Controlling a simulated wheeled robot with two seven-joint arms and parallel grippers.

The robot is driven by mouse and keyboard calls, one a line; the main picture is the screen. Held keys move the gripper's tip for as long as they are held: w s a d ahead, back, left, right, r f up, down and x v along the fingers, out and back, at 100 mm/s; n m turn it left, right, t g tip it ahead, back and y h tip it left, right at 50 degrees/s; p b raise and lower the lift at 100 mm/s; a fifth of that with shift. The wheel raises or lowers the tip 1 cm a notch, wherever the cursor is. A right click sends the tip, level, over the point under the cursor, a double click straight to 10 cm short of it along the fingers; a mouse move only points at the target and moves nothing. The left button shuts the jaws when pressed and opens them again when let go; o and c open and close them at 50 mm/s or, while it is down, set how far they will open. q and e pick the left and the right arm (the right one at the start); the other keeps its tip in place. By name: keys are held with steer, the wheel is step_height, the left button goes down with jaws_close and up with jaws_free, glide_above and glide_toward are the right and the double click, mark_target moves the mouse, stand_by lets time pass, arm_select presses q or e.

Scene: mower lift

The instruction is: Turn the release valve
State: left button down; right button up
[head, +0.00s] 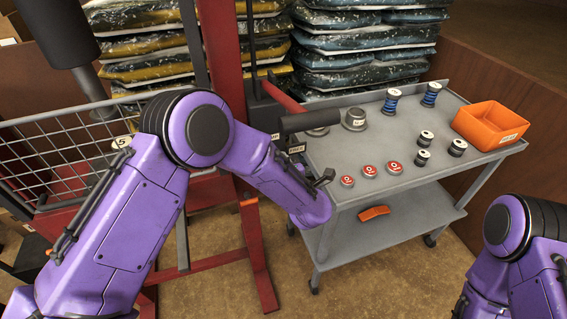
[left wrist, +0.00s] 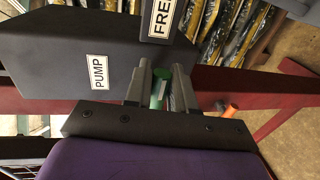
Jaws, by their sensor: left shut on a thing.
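In the left wrist view my left gripper (left wrist: 161,72) has its two grey fingers shut around a small green piece (left wrist: 158,90), likely the release valve's handle. Only a narrow part of it shows between the fingers. A dark box with a PUMP label (left wrist: 98,72) lies just left of the fingers. A second label reading FREE (left wrist: 162,17) sits above them, its edge cut off by the frame. My right gripper is out of view; only part of the right arm shows.
A grey cart (head: 400,160) stands right of the lift, with spools, red-topped cans and an orange bin (head: 490,125) on top. An orange item (head: 374,213) lies on its lower shelf. Stacked bags (head: 365,45) stand behind. A wire mesh (head: 50,150) is at left.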

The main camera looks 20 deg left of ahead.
arm_select(q)
steer(key=shift+d, duration=0.1)
steer(key=c, duration=1.1)
jaws_free()
steer(key=shift+s, duration=0.1)
steer(key=b+v, duration=0.2)
steer(key=v, duration=0.8)
steer(key=shift+s, duration=0.2)
steer(key=shift+d, duration=0.15)
